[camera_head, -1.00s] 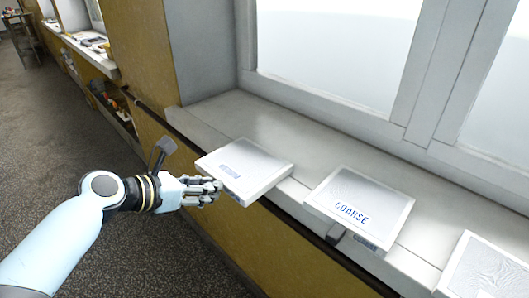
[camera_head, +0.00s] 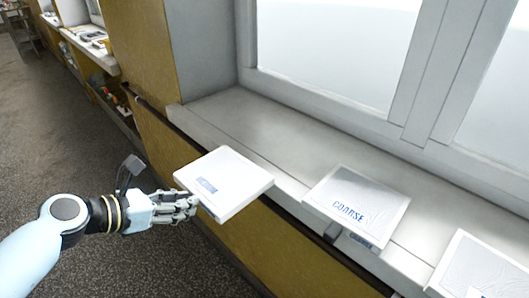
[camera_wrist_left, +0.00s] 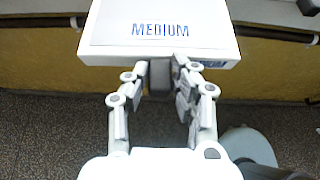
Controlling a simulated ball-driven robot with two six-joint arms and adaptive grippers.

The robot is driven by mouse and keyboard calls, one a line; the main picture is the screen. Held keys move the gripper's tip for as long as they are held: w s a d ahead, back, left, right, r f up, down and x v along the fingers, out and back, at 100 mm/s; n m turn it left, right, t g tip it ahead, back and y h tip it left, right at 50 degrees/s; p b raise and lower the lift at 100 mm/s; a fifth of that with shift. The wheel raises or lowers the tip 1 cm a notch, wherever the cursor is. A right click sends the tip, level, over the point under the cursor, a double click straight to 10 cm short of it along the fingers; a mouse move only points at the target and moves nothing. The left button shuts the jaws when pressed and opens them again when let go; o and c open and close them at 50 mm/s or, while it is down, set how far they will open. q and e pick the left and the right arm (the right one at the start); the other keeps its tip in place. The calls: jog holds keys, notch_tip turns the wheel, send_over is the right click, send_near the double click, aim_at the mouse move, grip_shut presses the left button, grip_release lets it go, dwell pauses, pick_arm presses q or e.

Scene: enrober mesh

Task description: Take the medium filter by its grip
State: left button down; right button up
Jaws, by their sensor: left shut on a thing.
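The medium filter (camera_head: 228,180) is a flat white framed panel with blue lettering. In the left wrist view the filter (camera_wrist_left: 160,32) reads MEDIUM, and its dark grip (camera_wrist_left: 160,75) sticks out from the near edge between my fingers. My left gripper (camera_head: 190,204) is shut on that grip, which the fingers hide in the head view. The filter extends out from the front of the sill, over the floor side. My right gripper is not in view.
The coarse filter (camera_head: 357,203) lies on the window sill (camera_head: 240,125) to the right, its grip overhanging the edge. Another filter (camera_head: 480,268) lies further right. A dark rail runs below the sill. Floor at the left is clear.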

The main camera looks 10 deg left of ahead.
pick_arm(q)
jog(key=s+a+p, duration=0.1)
jog(key=s+a, duration=0.3)
jog(key=s, duration=0.1)
jog(key=shift+s+a, duration=0.2)
jog(key=shift+s, duration=0.2)
dwell(0.4)
jog(key=shift+r, duration=0.1)
